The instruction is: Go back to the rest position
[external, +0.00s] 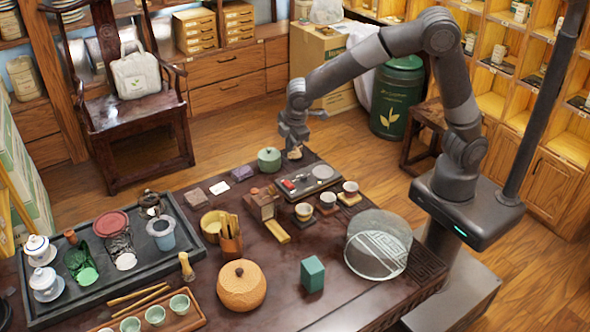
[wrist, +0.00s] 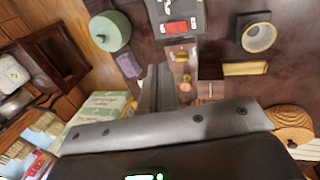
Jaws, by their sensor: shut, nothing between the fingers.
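My gripper (external: 294,152) hangs from my raised, bent arm over the far edge of the dark wooden tea table (external: 335,292) in the external view. Its fingers are together and nothing shows between them. They also show in the wrist view (wrist: 158,78), partly hidden by the grey hand body. A green lidded pot (external: 269,159) stands just left of and below the gripper in the external view. A dark tray (external: 322,172) with a red item (external: 289,184) lies close by on the table. The pot (wrist: 110,31) and the red item (wrist: 181,27) also show in the wrist view.
Several cups stand near the dark tray, one of them at its right (external: 351,188). A glass cover (external: 378,243), green box (external: 312,274) and round woven jar (external: 241,285) occupy the near side. A wooden chair (external: 138,113) and green bin (external: 397,97) stand beyond. Open floor lies behind the table.

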